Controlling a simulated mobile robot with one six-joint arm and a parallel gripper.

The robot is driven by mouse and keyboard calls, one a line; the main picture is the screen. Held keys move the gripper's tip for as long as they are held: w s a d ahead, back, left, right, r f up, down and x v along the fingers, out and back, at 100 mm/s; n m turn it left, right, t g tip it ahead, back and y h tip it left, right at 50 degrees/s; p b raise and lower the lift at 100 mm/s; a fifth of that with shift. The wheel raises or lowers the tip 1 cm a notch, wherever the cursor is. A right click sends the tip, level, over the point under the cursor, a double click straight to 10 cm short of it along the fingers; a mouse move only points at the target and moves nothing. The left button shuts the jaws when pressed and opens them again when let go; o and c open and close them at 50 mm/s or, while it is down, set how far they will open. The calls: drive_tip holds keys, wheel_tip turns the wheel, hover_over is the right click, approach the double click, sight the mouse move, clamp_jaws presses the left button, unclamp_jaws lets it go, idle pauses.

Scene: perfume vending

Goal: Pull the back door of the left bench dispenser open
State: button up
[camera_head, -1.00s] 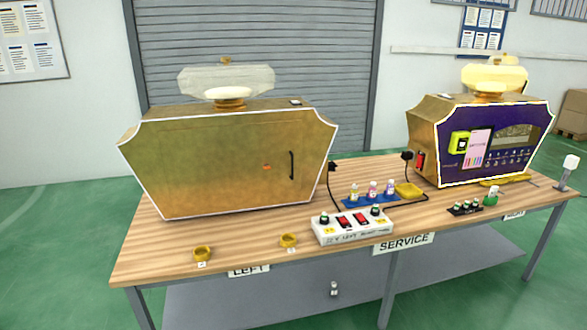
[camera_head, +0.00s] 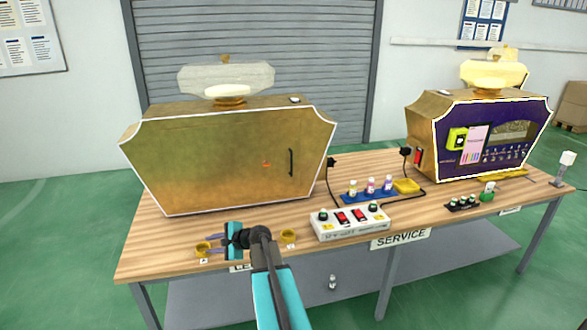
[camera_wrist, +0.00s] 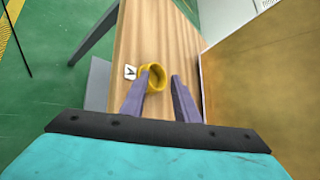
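The left dispenser (camera_head: 225,157) is a gold cabinet on the bench, its back door (camera_head: 215,160) facing me and looking shut. A dark vertical handle (camera_head: 291,163) is on the door's right side, with a small orange mark to its left. My gripper (camera_head: 208,243) is low at the bench's front left edge, well left of and below the handle. In the wrist view my gripper's two purple fingers (camera_wrist: 165,98) are apart, with a yellow ring-like cup (camera_wrist: 155,76) beyond them. The dispenser's gold side shows at right in the wrist view (camera_wrist: 270,80).
Another yellow cup (camera_head: 288,237) stands right of my gripper. A white switch box (camera_head: 350,222) sits right of it on the bench (camera_head: 160,235). A blue tray (camera_head: 368,193) with small bottles lies behind it. The purple-fronted dispenser (camera_head: 480,140) stands at right.

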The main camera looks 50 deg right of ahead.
drive_tip(key=s+d+r+m+t+h, duration=0.1)
drive_tip(key=s+d+r+m+h, duration=0.2)
drive_tip(key=d, duration=0.9)
drive_tip(key=s+d+r+m+t+h, duration=0.2)
drive_tip(key=s+d+r+m+h, duration=0.2)
drive_tip(key=d, duration=0.9)
drive_tip(key=s+d+r+m+t+h, duration=0.1)
drive_tip(key=s+d+r+m+h, duration=0.2)
drive_tip(key=s+d+r+m, duration=0.5)
drive_tip(key=d+m, duration=0.3)
drive_tip(key=d, duration=0.2)
drive_tip(key=shift+d+r+t, duration=0.15)
drive_tip(key=shift+r+t, duration=0.05)
drive_tip(key=shift+t, duration=0.1)
drive_tip(key=p+x, duration=0.3)
drive_tip(key=x, duration=1)
drive_tip(key=shift+w+d, duration=0.2)
drive_tip(key=shift+d, duration=0.15)
clamp_jaws()
